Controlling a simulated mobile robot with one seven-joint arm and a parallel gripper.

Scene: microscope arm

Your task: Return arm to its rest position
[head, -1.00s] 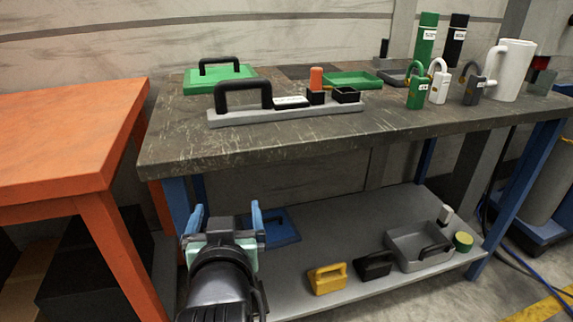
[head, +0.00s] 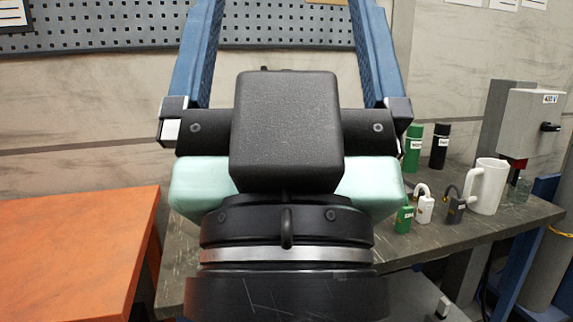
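My gripper (head: 280,40) is large and close in the head view, raised in front of the workbench and pointing up. Its two blue fingers stand wide apart, with only the wall and pegboard visible between them. It is open and empty. My wrist and the gripper's black and mint-green body fill the middle of the view. They hide much of the dark workbench (head: 440,235), including its left and middle parts and whatever stands there.
An orange table (head: 70,250) is at the left. On the bench's right are green, white and dark padlocks (head: 424,207), a white mug (head: 487,186), and green and black cylinders (head: 413,148). A grey switch box (head: 530,120) stands behind. A pegboard (head: 100,25) hangs on the wall.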

